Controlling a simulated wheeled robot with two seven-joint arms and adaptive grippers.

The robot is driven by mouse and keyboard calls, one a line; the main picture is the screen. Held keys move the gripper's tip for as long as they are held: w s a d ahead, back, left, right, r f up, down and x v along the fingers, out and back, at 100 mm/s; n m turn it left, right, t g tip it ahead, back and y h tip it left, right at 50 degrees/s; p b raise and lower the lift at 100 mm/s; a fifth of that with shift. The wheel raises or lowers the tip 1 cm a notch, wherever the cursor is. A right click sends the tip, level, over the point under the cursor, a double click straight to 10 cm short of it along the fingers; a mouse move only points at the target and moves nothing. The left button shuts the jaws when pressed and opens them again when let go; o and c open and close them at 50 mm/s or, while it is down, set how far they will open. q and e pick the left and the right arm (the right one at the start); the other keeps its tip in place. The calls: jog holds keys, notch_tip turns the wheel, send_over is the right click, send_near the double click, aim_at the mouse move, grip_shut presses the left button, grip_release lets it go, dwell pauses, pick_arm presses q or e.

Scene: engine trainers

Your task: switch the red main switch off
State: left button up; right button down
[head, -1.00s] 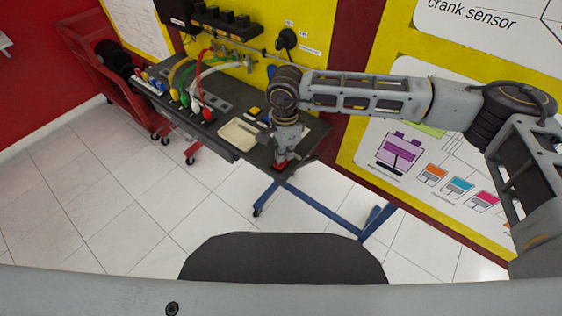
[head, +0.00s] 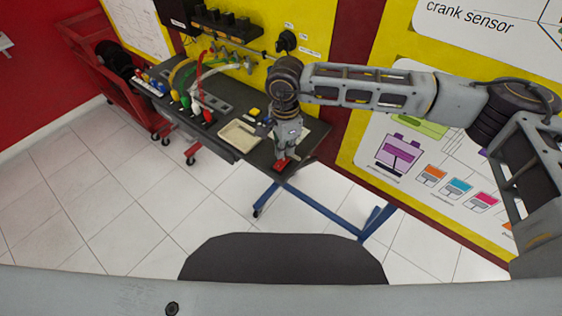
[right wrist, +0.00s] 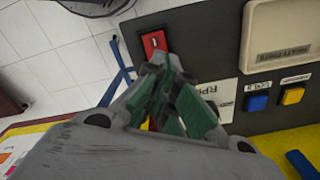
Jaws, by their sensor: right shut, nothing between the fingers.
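The red main switch (head: 281,165) sits at the front right corner of the dark bench top (head: 262,155). In the right wrist view the red switch (right wrist: 155,43) is a rocker with a white mark, set in the dark panel. My right gripper (head: 284,155) points down at the switch in the head view. Its closed fingertips (right wrist: 158,62) are at the near edge of the switch and cover part of it; I cannot tell whether they touch. The fingers hold nothing. My left gripper is not in view.
A cream tray (head: 238,134) lies left of my gripper. A blue button (right wrist: 257,103) and a yellow button (right wrist: 292,95) are on the panel. Coloured cables (head: 196,75) rise from the bench's left part. White tiled floor (head: 120,205) lies in front.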

aim_at(284, 159)
jog(key=shift+r+p, duration=0.45)
jog(key=shift+r, duration=1.65)
